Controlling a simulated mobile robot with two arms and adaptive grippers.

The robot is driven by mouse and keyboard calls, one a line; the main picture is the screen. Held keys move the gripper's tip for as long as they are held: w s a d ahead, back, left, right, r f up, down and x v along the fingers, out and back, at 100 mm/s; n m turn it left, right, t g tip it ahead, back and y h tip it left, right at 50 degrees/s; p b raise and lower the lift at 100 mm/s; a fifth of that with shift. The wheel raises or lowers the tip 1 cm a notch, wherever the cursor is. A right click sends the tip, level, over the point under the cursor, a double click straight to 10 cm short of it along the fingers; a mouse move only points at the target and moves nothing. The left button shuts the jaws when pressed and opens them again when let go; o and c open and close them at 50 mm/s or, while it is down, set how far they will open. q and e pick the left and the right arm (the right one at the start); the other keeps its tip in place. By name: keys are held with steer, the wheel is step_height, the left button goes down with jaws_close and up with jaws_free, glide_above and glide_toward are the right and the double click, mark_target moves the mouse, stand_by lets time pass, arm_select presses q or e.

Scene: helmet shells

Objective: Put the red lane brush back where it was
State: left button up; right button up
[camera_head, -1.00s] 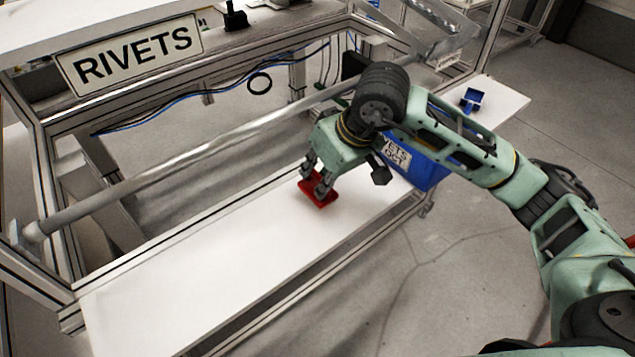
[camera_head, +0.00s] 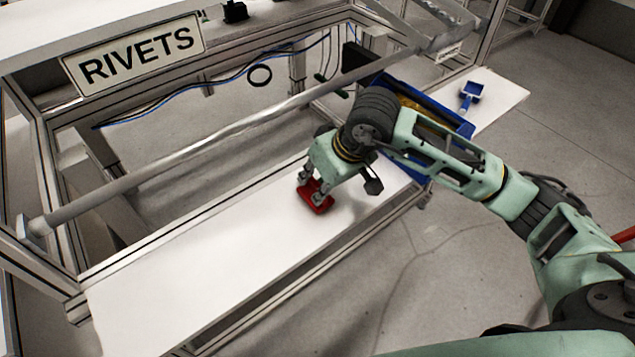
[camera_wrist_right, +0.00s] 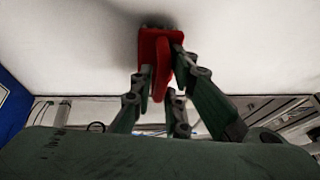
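The red lane brush (camera_head: 316,197) is on or just above the white shelf (camera_head: 215,250), below the RIVETS sign. In the right wrist view the red brush (camera_wrist_right: 155,48) has a flat red plate, a red handle and dark bristles at its far edge. My right gripper (camera_head: 314,192) points down at the brush. In the wrist view its fingers (camera_wrist_right: 160,85) stand on both sides of the red handle and appear closed on it. Whether the bristles touch the shelf is hard to tell. My left gripper is out of view.
A blue bin (camera_head: 437,107) stands on the shelf behind my right arm, partly hidden. A blue scoop-like item (camera_head: 470,94) lies at the shelf's far right end. A metal bar (camera_head: 190,157) crosses above the shelf. The shelf's left part is bare.

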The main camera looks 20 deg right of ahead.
steer(key=shift+o, duration=1.1)
steer(key=shift+r+p, duration=0.25)
steer(key=shift+p, duration=0.05)
steer(key=shift+s+d+r+b, duration=0.1)
steer(key=shift+r+b, duration=0.2)
steer(key=b+v, duration=0.2)
steer(key=v, duration=0.9)
